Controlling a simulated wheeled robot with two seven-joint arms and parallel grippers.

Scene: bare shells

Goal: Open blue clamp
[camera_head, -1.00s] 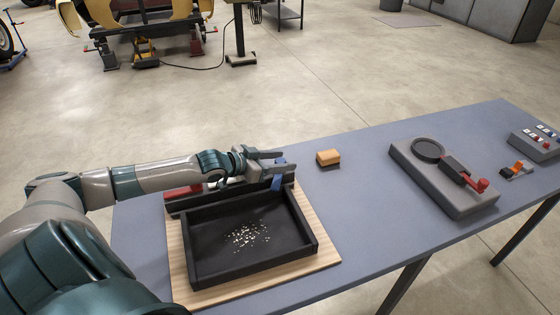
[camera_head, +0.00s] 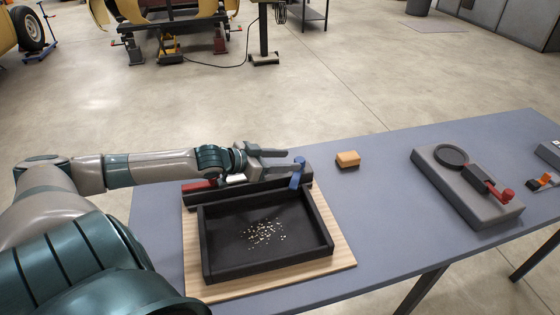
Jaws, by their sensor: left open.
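The blue clamp (camera_head: 297,173) stands at the right end of the dark bar along the back of a black tray (camera_head: 325,243). A red clamp (camera_head: 199,185) sits at the left end of the same bar. My left gripper (camera_head: 287,160) reaches in from the left above the bar, its fingers open and pointing right. My right gripper is out of view.
The tray holds small pale bits and rests on a wooden board (camera_head: 345,262) on the blue-grey table (camera_head: 385,225). An orange-tan block (camera_head: 348,159) lies right of the clamp. A grey fixture (camera_head: 470,192) with a red-handled part stands further right. Table between them is clear.

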